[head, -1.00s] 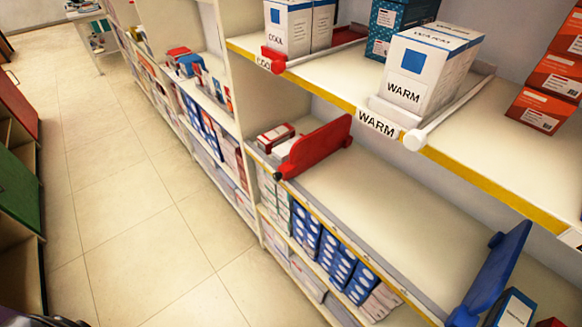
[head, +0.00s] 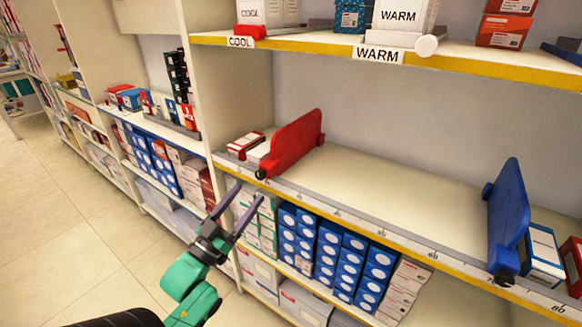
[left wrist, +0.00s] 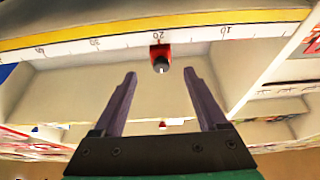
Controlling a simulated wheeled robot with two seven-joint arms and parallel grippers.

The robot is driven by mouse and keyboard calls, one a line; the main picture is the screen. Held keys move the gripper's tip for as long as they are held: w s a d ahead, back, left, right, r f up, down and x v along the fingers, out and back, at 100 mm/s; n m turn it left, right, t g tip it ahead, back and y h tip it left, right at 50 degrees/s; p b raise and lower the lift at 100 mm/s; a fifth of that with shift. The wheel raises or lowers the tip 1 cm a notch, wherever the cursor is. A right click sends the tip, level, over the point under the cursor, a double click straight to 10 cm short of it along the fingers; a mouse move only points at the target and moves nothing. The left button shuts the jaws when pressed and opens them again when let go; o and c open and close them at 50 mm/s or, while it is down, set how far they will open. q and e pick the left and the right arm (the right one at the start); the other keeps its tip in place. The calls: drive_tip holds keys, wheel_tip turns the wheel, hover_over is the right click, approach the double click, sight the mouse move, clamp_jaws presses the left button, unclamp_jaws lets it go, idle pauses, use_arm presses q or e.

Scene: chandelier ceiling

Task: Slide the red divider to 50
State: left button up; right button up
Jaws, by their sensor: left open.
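The red divider (head: 294,143) stands upright near the left end of the middle shelf (head: 385,190), with a dark knob at its front low corner. In the left wrist view the divider's red front end (left wrist: 160,51) sits at the 20 mark of the ruler strip (left wrist: 105,43), its knob facing the camera. My left gripper (head: 247,196) is open and empty, below and in front of the shelf edge. In the wrist view its fingers (left wrist: 160,74) point towards the knob, one on either side, apart from it. My right gripper is not in view.
A blue divider (head: 509,213) stands farther right, with boxes beyond it. The shelf between the dividers is clear. Small boxes (head: 245,145) stand left of the red divider. Blue boxes (head: 342,262) fill the shelf below. A WARM-labelled shelf (head: 470,58) runs above.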

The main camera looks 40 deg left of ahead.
sight(272, 162)
use_arm(q)
drive_tip(key=x, duration=1.3)
drive_tip(key=shift+w+a+p, duration=0.1)
drive_tip(key=shift+w+p, duration=0.15)
drive_tip(key=shift+p, duration=0.05)
clamp_jaws()
drive_tip(key=shift+f, duration=0.1)
idle(0.4)
